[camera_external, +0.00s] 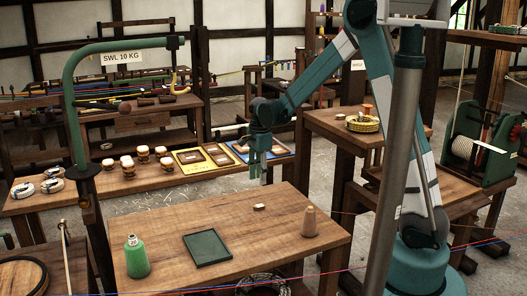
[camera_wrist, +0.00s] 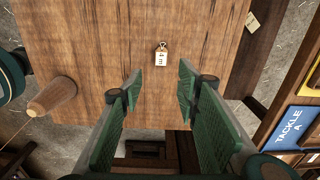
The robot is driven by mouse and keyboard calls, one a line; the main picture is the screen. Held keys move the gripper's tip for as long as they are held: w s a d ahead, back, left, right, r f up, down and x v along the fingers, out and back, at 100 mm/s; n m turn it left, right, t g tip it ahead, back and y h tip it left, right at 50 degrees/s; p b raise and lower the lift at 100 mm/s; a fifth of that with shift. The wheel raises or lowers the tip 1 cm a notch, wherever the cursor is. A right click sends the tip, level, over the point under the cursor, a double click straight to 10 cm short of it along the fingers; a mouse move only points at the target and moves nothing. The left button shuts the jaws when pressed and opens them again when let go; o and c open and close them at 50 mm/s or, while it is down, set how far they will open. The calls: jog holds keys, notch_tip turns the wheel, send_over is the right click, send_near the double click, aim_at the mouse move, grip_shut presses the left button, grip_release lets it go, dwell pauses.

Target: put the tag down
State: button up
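A small pale tag (camera_wrist: 161,57) with "4 m" on it and a small loop at one end lies flat on the wooden table. In the external view the tag (camera_external: 259,207) is a little white piece near the table's back edge. My gripper (camera_wrist: 157,82) is open with nothing between its green fingers. In the external view my gripper (camera_external: 260,178) hangs over the table's back edge, above the tag and apart from it.
The table holds a wooden cone (camera_external: 309,222), a green tray (camera_external: 207,249) and a green bottle (camera_external: 137,257). A bench behind carries yellow and blue trays (camera_external: 203,158). A green hook post (camera_external: 75,120) stands at left. Table around the tag is clear.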

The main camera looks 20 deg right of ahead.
jog(key=s+d+r+n+t, duration=0.2)
jog(key=s+d+r+n, duration=0.25)
jog(key=s+r, duration=0.3)
jog(key=s+d+r+n+t, duration=0.1)
jog(key=s+d+r+n, duration=0.35)
jog(key=s+r, duration=0.35)
jog(key=s+d+r+n+t, duration=0.1)
jog(key=s+d+n+t, duration=0.1)
jog(key=s, duration=0.6)
jog(key=s+d+r+n+t, duration=0.2)
jog(key=s+d+n, duration=0.2)
jog(key=s, duration=0.5)
jog(key=shift+d+n, duration=0.3)
jog(key=shift+n, duration=1)
